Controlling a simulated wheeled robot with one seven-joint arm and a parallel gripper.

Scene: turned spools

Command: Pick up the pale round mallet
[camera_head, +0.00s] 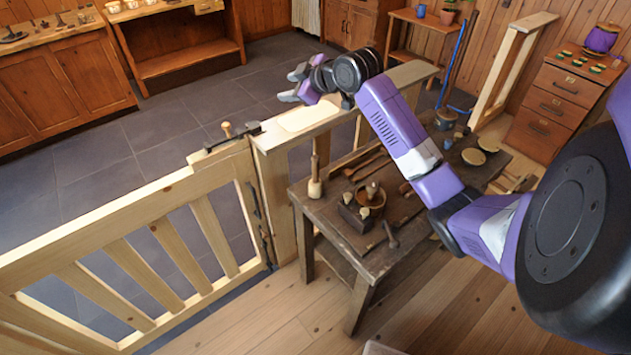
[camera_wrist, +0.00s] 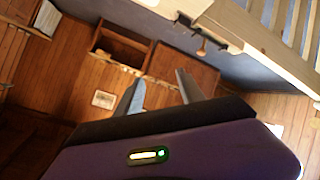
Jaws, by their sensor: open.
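The pale round mallet (camera_head: 315,187) stands head down with its handle up at the left end of the dark workbench (camera_head: 338,237), in the head view. It stands close to the pale wooden post and rail. My gripper (camera_head: 293,85) is open and empty, out beyond the rail, above and behind the mallet and well apart from it. In the wrist view the two fingers of my gripper (camera_wrist: 161,86) are spread with nothing between them. I cannot make out the mallet in the wrist view.
A pale slatted gate (camera_head: 130,240) runs left of the bench, with a latch and small peg (camera_head: 228,130) on top. A rail (camera_head: 310,115) rises behind the mallet.

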